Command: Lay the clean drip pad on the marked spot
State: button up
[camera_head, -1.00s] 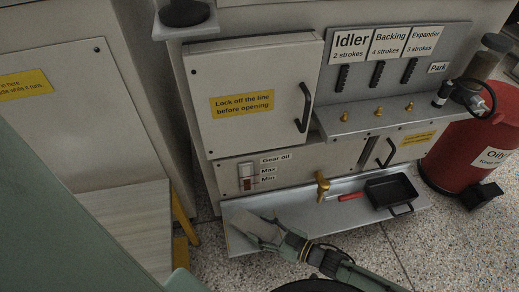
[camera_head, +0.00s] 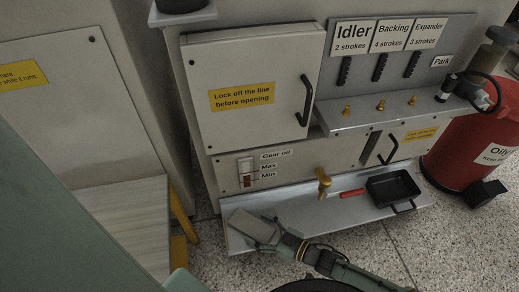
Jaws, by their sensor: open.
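The drip pad (camera_head: 250,224) is a flat grey-beige rectangle at the left end of the long metal ledge (camera_head: 330,213) along the foot of the machine. It looks flat on the ledge or very close to it. My gripper (camera_head: 270,236) reaches in from the lower right, with its open fingers at the pad's right end. I cannot tell whether the fingers touch the pad. No marking shows clearly around the pad; any under it is hidden.
A brass tap (camera_head: 323,182) hangs above the ledge. A red-handled tool (camera_head: 352,193) and a black pan (camera_head: 392,188) lie to the right. A red bin (camera_head: 470,145) stands at far right. A machine door (camera_head: 250,95) with a black handle is above.

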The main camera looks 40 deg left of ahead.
jog(key=shift+r, duration=0.1)
jog(key=shift+d+r, duration=0.1)
jog(key=shift+d, duration=0.2)
jog(key=d+r+p, duration=0.1)
jog(key=d+p, duration=0.2)
jog(key=d, duration=0.8)
jog(key=shift+w+d+r+p, duration=0.15)
jog(key=shift+w+r+p, duration=0.15)
jog(key=shift+w, duration=0.15)
jog(key=shift+r, duration=0.1)
